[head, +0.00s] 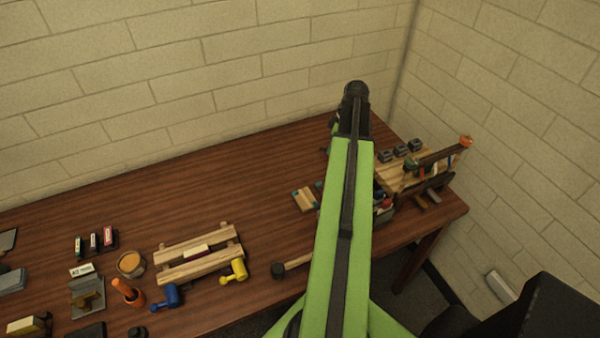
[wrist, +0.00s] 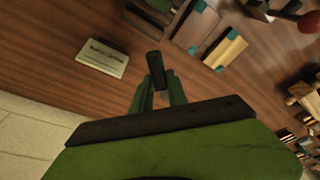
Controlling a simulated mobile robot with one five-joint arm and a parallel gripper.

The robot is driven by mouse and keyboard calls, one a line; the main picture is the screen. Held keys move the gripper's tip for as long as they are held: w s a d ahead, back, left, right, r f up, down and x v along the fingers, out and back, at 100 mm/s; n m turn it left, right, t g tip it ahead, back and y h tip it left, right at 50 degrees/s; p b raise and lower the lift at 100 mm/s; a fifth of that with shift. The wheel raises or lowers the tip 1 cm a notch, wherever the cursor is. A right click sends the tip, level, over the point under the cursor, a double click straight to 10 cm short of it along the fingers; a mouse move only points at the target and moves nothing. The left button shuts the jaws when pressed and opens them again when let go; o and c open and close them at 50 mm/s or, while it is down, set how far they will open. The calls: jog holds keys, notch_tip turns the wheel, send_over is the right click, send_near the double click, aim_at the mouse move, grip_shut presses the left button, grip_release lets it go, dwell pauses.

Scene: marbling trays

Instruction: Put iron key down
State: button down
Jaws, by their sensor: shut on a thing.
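In the wrist view my gripper (wrist: 160,92) is shut on a small dark bar-shaped thing, which I take to be the iron key (wrist: 155,70). It sticks out past the fingertips over the brown wooden tabletop (wrist: 115,98). I cannot tell whether it touches the wood. In the head view my green arm reaches toward the back of the table (head: 265,165) near the corner, and my own arm hides the gripper and key there.
A white label card (wrist: 102,58) lies left of the gripper in the wrist view. A wooden block with teal corners (wrist: 225,50) lies right. In the head view, a wooden rack (head: 200,252), yellow mallet (head: 234,272) and blue mallet (head: 168,297) stand front left. The back-left tabletop is clear.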

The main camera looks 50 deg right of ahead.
jog(key=b, duration=0.7)
send_over(299, 168)
jog(key=f, duration=0.7)
jog(key=shift+s+d, duration=0.2)
jog(key=shift+s, duration=0.1)
jog(key=b+x, duration=0.2)
jog(key=s+b+x, duration=0.1)
jog(key=b+x, duration=0.1)
jog(key=shift+d+f, duration=0.15)
jog(key=shift+f, duration=0.15)
jog(key=shift+r, duration=0.25)
jog(key=shift+f, duration=0.2)
jog(key=c, duration=1.3)
grip_release()
jog(key=shift+r, duration=0.1)
jog(key=p+v, duration=1.2)
jog(key=shift+w+r, duration=0.1)
